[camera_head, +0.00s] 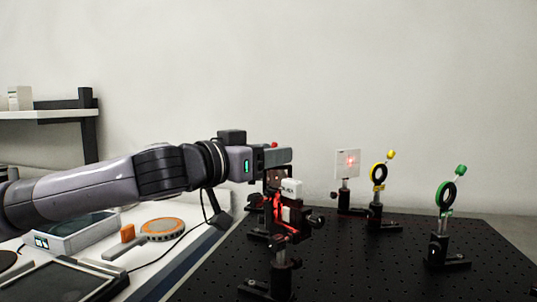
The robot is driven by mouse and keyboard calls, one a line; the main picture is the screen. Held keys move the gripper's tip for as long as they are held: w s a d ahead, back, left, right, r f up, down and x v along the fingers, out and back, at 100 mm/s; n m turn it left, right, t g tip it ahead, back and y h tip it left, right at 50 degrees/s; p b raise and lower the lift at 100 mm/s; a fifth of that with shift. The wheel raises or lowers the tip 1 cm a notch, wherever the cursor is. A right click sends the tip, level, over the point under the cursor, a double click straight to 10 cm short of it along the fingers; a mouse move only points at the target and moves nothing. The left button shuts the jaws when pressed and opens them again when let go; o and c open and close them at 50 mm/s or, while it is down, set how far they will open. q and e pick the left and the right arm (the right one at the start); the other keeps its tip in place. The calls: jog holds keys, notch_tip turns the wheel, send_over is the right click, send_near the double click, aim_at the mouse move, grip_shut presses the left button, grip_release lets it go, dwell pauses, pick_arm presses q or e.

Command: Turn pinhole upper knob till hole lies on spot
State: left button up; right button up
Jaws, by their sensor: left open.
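My left gripper (286,155) reaches in from the left at the top of a dark mount on a post (281,258). The mount carries a small white label block (291,188) and is lit red along its side. I take this mount for the pinhole, but the hole is too small to make out. Its upper knob cannot be told apart from the gripper. The gripper is open; whether its fingers touch the mount is unclear. A white square card (347,164) behind to the right shows a red spot. My right gripper is out of view.
A ring mount with yellow parts (378,173) and one with green parts (447,197) stand right on the black perforated board (345,262). A white side table at left holds an orange-rimmed disc (162,229) and a box (75,233). The board's front right is mostly free.

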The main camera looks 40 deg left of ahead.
pick_arm(q)
jog(key=s+b, duration=0.2)
jog(key=s, duration=0.5)
dwell(0.3)
jog(key=shift+s, duration=0.1)
dwell(0.5)
